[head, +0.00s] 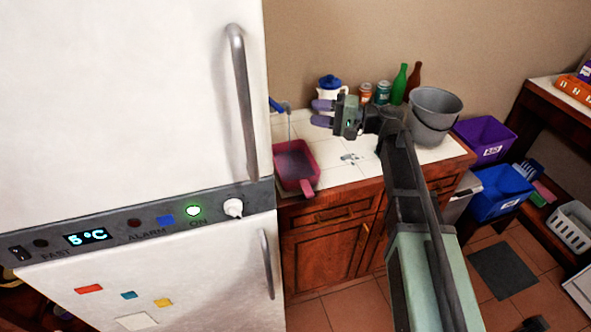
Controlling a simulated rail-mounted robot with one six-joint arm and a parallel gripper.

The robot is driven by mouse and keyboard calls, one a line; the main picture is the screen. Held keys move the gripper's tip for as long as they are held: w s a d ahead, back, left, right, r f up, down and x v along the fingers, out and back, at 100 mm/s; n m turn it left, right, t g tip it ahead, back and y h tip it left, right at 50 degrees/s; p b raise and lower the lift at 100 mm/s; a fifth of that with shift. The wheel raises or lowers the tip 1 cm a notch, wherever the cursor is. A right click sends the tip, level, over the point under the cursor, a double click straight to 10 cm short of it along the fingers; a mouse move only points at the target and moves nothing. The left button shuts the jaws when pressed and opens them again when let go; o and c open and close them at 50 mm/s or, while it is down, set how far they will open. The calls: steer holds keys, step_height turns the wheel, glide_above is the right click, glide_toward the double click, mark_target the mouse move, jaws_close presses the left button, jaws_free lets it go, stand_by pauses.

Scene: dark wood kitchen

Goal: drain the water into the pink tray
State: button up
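The pink tray (300,178) sits on the tiled counter beside the fridge, its handle pointing toward the front edge. A grey tap (287,105) with a blue handle (275,103) stands behind it, partly hidden by the fridge. A thin pale line, which looks like a water stream, runs from the tap down to the tray. The tray's inside looks darker; I cannot tell how much water it holds. My gripper (322,112) is to the right of the tap, above the counter. Its two purple fingers are apart with nothing visible between them.
The white fridge (130,100) closes off the left side. Small grey marks (350,157) lie on the tiles. Coloured bins (484,138) stand farther right.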

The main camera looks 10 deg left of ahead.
mark_target(274, 104)
steer(key=shift+c, duration=0.3)
steer(key=r+p, duration=0.2)
steer(key=p, duration=0.1)
steer(key=a+r+p, duration=0.1)
steer(key=r+p, duration=0.1)
steer(key=r, duration=0.1)
steer(key=r+p, duration=0.3)
steer(key=shift+w+a+r+p, duration=0.15)
steer(key=shift+w+p, duration=0.15)
steer(key=shift+w, duration=0.05)
jaws_close()
steer(key=w+a+r+n+g+h+p, duration=0.25)
steer(key=r+n+h+p, duration=0.35)
steer(key=p, duration=0.9)
steer(key=w+d+f+n+h, duration=0.2)
steer(key=d+f+n+h, duration=0.2)
steer(key=d+f+h, duration=0.1)
steer(key=s+a+f+b, duration=0.2)
steer(key=a+f+b, duration=0.5)
steer(key=a+b, duration=0.1)
steer(key=shift+s+a+f+t, duration=0.35)
steer(key=shift+s+a, duration=0.05)
steer(key=shift+a, duration=0.15)
